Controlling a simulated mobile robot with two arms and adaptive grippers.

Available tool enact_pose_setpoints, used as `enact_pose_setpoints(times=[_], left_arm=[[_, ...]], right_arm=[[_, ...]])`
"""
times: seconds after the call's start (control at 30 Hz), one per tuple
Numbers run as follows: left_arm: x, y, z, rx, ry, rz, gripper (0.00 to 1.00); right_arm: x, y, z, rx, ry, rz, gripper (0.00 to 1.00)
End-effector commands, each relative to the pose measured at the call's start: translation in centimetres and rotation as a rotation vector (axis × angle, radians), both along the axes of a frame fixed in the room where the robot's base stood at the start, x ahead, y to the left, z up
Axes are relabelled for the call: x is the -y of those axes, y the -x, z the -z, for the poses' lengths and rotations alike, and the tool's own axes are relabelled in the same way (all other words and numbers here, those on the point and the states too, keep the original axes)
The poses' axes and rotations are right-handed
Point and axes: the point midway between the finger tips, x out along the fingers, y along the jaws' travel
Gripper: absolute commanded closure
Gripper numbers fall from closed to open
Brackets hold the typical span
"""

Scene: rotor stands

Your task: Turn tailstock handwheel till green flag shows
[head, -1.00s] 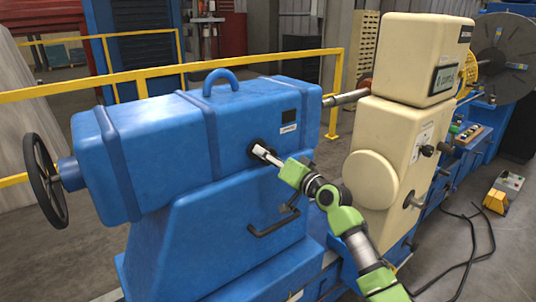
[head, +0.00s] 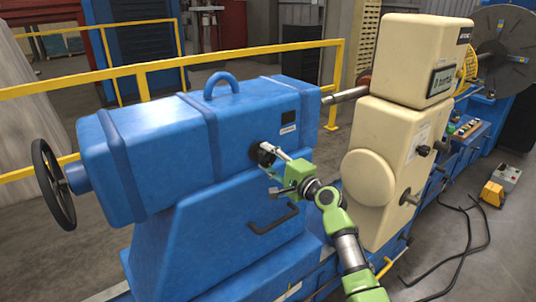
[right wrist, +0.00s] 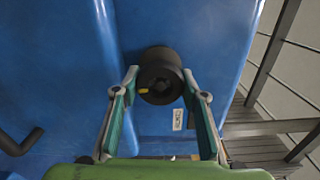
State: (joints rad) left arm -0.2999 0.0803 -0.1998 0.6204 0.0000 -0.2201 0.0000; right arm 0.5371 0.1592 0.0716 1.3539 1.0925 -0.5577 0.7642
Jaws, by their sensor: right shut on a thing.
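The blue tailstock (head: 175,150) fills the left of the head view. A large dark handwheel (head: 53,185) stands at its left end, with no gripper near it. My right gripper (head: 266,160) is at a round black knob (right wrist: 160,75) on the tailstock's side. In the right wrist view, my right gripper (right wrist: 160,71) has its fingertips on both sides of this knob, shut on it. A small yellow mark shows on the knob. A dark square window (head: 288,116) above a white label is on the tailstock; no green shows in it. My left gripper is not in view.
A black bar handle (head: 273,222) is below the knob. A cream machine housing (head: 385,150) with a small display (head: 441,79) stands right of the tailstock. A yellow railing (head: 130,72) runs behind. Black cables (head: 465,240) lie on the floor at right.

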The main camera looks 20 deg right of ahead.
Motion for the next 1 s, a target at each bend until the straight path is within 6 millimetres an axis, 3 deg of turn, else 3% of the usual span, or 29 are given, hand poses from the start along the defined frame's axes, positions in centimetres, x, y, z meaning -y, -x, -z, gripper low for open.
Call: enact_pose_setpoints(times=[0.5,1.0], left_arm=[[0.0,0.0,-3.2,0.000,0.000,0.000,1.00],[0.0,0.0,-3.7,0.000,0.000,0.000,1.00]], right_arm=[[-0.1,0.0,0.0,-0.172,-0.462,-0.002,0.82],[-0.1,0.0,0.1,-0.312,-0.851,-0.002,0.82]])
